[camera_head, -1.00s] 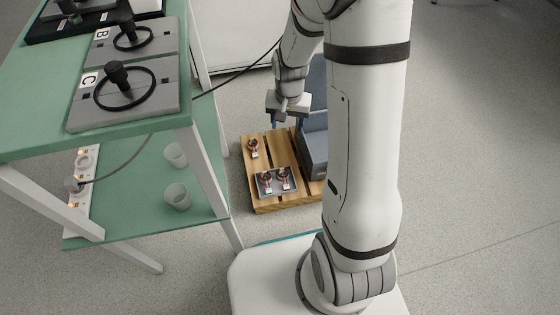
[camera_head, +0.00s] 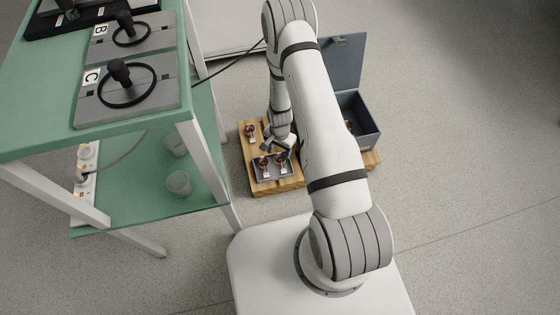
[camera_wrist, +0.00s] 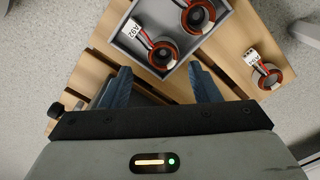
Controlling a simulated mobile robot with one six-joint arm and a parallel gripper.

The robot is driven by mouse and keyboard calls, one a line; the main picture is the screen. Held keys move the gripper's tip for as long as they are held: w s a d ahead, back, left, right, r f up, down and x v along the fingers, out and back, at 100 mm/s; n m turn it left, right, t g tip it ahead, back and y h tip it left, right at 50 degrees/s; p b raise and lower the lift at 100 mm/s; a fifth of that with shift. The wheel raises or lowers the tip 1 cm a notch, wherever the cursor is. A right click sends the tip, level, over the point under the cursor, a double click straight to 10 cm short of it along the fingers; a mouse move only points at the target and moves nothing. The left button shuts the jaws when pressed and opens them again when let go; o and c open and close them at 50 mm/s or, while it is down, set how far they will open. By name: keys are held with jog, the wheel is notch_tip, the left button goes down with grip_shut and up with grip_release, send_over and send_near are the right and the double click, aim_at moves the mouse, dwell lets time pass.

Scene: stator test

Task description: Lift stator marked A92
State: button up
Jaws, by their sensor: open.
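The stator marked A92 (camera_wrist: 163,55) is a dark ring with copper-red windings and a white tag (camera_wrist: 132,29). It lies in a grey tray (camera_wrist: 122,41), beside a second stator (camera_wrist: 198,17) whose tag is not readable. In the head view, A92 appears to be the right one (camera_head: 281,163) of the pair. My gripper (camera_wrist: 161,82) is open and empty. Its two blue fingers point toward the tray, apart from each other, with A92 just ahead of the gap between them. In the head view my gripper (camera_head: 273,144) is above the tray's far edge.
A third tagged stator (camera_wrist: 268,75) stands on the wooden pallet (camera_head: 287,184) outside the tray. A dark open box (camera_head: 368,139) with a raised lid stands on the pallet's right. A green shelf table (camera_head: 140,125) stands left. Floor to the right is clear.

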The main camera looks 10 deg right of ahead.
aim_at(279, 157)
notch_tip(279, 157, down, 7)
jog(key=b, duration=0.3)
jog(key=shift+w+f, duration=0.1)
jog(key=shift+f, duration=0.05)
jog(key=shift+c, duration=0.3)
jog(key=c, duration=0.8)
